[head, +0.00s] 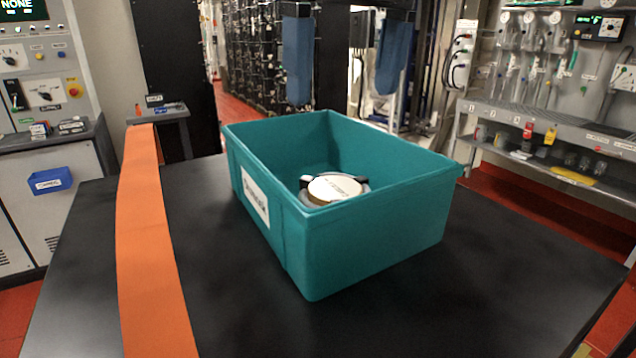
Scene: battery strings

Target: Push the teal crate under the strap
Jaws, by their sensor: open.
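The teal crate (375,248) stands upright on the black table, right of the strap, with bare table between them in the head view. It has a white label on its left side and an open top. A round object with a pale lid (335,187) sits inside; its lower part is hidden by the crate wall. The orange strap (150,245) runs from back to front along the table's left part. Its far end shows above the table's back edge; its height over the table is unclear. My gripper (342,96) is open, its two blue fingers apart, above and behind the crate, apparently empty.
The black table (235,310) is clear in front of the crate and on both sides of the strap. A grey control cabinet (45,150) with a blue bin (52,181) stands at left. A shelf bench (560,150) stands at right, beyond the table.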

